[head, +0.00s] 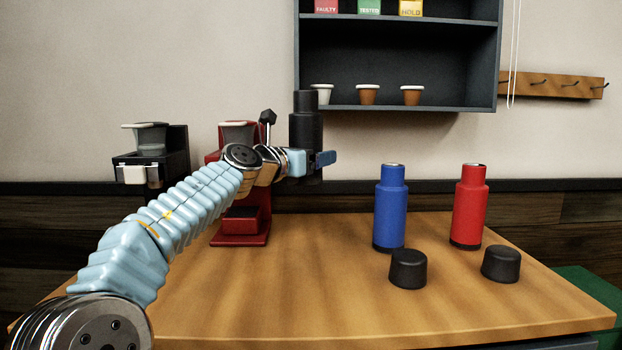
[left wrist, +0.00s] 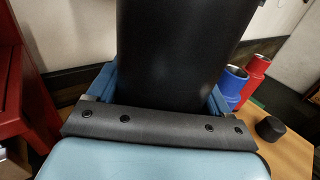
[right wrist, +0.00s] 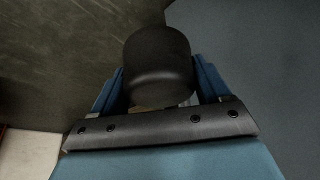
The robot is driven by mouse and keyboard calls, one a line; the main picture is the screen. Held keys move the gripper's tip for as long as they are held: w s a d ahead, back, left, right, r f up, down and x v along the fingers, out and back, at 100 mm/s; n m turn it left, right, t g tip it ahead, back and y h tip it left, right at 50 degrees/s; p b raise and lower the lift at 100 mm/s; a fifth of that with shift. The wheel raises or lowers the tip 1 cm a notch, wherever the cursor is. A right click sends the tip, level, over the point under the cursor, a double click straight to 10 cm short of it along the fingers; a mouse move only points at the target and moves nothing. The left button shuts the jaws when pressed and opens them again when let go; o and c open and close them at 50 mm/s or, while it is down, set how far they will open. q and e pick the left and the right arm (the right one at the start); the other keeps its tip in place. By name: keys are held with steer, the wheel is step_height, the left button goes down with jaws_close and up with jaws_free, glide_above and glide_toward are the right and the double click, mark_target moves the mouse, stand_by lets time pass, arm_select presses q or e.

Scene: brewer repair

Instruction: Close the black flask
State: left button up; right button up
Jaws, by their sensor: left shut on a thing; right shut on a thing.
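My left gripper (head: 308,160) is shut on the black flask (head: 306,128) and holds it upright above the table, in front of the wall below the shelf. In the left wrist view the dark flask body (left wrist: 180,50) fills the space between the fingers; its mouth is out of that view. In the head view its narrower black top shows, but I cannot see into it. My right gripper (right wrist: 158,98) is shut on a black cap (right wrist: 158,62), seen only in the right wrist view. The right arm is outside the head view.
A blue flask (head: 390,212) and a red flask (head: 468,210) stand uncapped on the wooden table (head: 330,300). Two black caps (head: 408,268) (head: 501,263) lie in front of them. A red brewer (head: 240,228) and a black brewer (head: 150,160) are at left. The shelf (head: 400,108) holds cups.

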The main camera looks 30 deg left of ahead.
arm_select(q)
steer(key=shift+r, duration=1.3)
steer(key=o, duration=0.8)
steer(key=c, duration=1)
